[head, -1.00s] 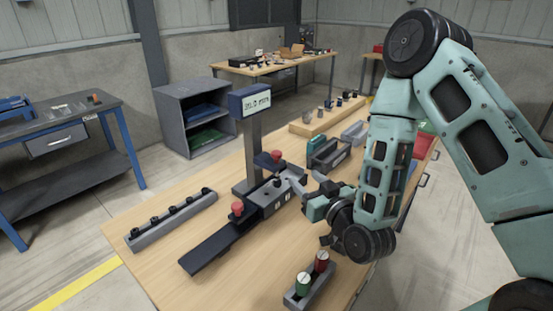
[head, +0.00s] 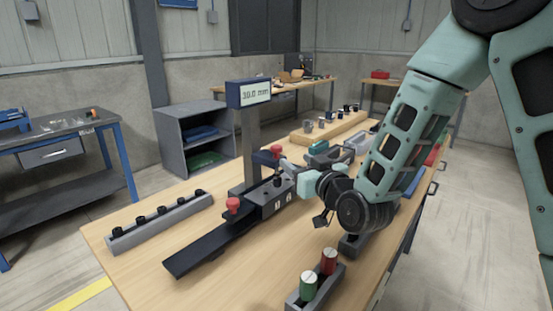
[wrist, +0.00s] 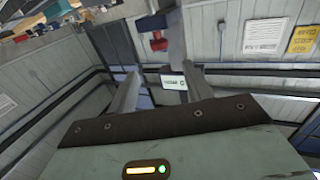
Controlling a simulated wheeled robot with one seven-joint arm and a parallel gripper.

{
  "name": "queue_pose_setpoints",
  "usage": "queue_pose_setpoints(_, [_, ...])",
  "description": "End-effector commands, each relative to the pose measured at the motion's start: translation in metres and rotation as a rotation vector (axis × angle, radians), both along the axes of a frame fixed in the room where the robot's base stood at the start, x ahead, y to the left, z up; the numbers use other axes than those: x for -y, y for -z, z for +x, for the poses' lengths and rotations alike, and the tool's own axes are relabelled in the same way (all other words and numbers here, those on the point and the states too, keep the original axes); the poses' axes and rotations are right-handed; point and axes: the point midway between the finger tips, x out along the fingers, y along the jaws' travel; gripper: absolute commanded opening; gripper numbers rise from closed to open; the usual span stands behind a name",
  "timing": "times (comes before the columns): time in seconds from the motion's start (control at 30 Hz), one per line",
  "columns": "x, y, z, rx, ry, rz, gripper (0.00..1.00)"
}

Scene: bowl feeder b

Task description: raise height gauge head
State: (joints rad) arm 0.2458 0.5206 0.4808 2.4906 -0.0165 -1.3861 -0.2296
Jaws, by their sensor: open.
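The height gauge has an upright grey column (head: 251,140) with a blue-framed display (head: 249,93) on top, which seems to read 30.0 mm. Its dark blue head (head: 264,158) sits low on the column, with a red knob (head: 276,149) on it. My gripper (head: 288,168) is open, with its fingers just right of the head and knob. Whether they touch the head is hard to tell. In the wrist view the blue head and red knob (wrist: 158,42) show beyond the spread fingers, and the display (wrist: 173,83) shows between them.
A black rail (head: 205,246) with a second red knob (head: 233,204) runs toward the front left. A grey strip with several black pegs (head: 160,224) lies at left. A holder with green (head: 308,286) and red (head: 328,262) cylinders stands at front. Grey bins stand behind my gripper.

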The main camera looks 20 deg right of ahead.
Motion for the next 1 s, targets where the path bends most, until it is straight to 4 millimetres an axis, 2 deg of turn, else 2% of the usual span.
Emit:
queue_pose_setpoints(0.5, [-0.019, -0.002, 0.092, 0.001, -0.001, 0.002, 0.50])
queue_pose_setpoints(0.7, [-0.022, -0.001, 0.110, 0.000, -0.001, 0.001, 0.50])
queue_pose_setpoints(1.0, [-0.023, 0.000, 0.114, 0.000, -0.001, 0.000, 0.50])
